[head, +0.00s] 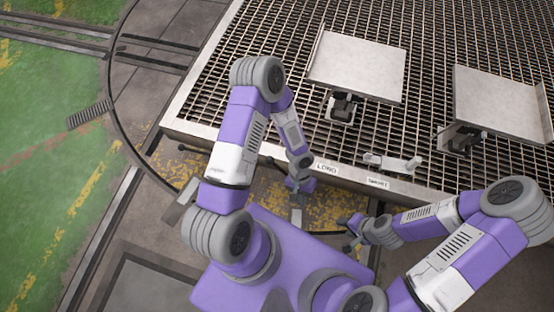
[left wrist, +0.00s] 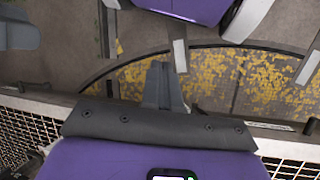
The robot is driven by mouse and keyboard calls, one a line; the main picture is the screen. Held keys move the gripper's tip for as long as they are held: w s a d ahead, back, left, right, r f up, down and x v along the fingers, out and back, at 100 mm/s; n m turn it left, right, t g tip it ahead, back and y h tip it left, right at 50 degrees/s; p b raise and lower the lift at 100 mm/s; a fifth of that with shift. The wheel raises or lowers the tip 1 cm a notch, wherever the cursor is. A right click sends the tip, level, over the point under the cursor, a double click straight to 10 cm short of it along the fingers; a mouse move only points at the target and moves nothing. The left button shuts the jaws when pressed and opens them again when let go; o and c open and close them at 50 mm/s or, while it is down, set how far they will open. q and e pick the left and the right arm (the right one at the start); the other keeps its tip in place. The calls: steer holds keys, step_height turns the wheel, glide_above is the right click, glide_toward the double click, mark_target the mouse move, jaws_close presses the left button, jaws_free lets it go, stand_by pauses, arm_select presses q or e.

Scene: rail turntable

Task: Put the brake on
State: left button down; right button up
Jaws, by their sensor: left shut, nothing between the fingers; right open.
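A pale grey lever-like fitting (head: 393,163) lies on the front edge of the grated deck; I cannot tell for certain that it is the brake. A label reading "LONG" (head: 326,168) is to its left, and a smaller label (head: 377,181), hard to read, is just below it. My left gripper (head: 297,203) is shut and empty, low in front of the deck edge, left of the fitting and apart from it. Its closed fingers (left wrist: 162,83) show in the left wrist view. My right gripper (head: 348,238) is open and empty, below the fitting near the deck edge.
The grated deck (head: 250,60) carries two tilted pale plates (head: 358,65) (head: 500,105) on dark brackets. A curved rail (head: 107,75) and straight rails (head: 55,35) run at the left. Yellow-worn floor (left wrist: 210,80) lies below the deck edge. Green floor (head: 45,130) at far left is clear.

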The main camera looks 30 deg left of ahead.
arm_select(q)
steer(key=w+a+f+t+y, duration=0.1)
steer(key=w+a+t+y, duration=0.2)
steer(key=w+a+y, duration=0.5)
steer(key=w+a, duration=0.2)
steer(key=w, duration=0.4)
steer(key=shift+w+a+f+y+b, duration=0.15)
steer(key=shift+a+f+y+b, duration=0.15)
steer(key=shift+y, duration=0.1)
steer(key=b, duration=0.3)
glide_toward(274, 162)
steer(key=x, duration=0.4)
steer(key=shift+a+f, duration=0.2)
steer(key=shift+f, duration=0.15)
steer(key=shift+a+f, duration=0.3)
steer(key=shift+a, duration=0.2)
